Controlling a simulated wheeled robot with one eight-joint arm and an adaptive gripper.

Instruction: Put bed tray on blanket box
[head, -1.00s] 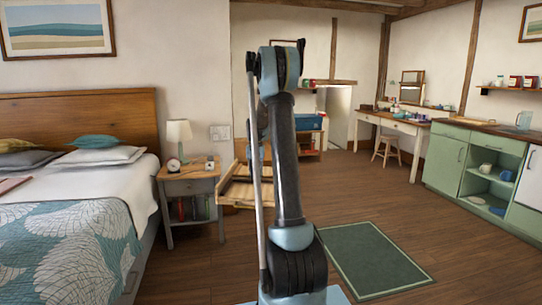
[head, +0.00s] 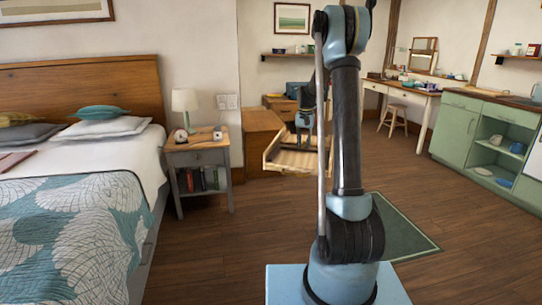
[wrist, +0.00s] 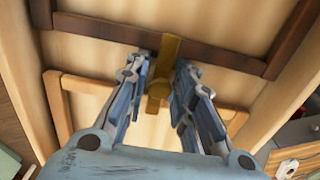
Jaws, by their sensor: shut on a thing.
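The bed tray (head: 290,169) is a pale wooden tray with a raised rim, held in the air in the middle of the head view. In the wrist view its pale wood (wrist: 110,95) fills most of the picture, with darker brown bars across it. My gripper (head: 304,122) is shut on the tray, with a yellowish-brown piece between the fingers in the wrist view (wrist: 158,95). A wooden box (head: 262,128), which looks like the blanket box, stands behind and left of the tray. The tray hides part of its right side.
A grey nightstand (head: 200,160) with lamp, clock and books stands left of the box, beside the bed (head: 75,230). A green rug (head: 405,235) lies right of my arm. Open wooden floor lies in front of the tray. Green cabinets (head: 480,130) stand at the right.

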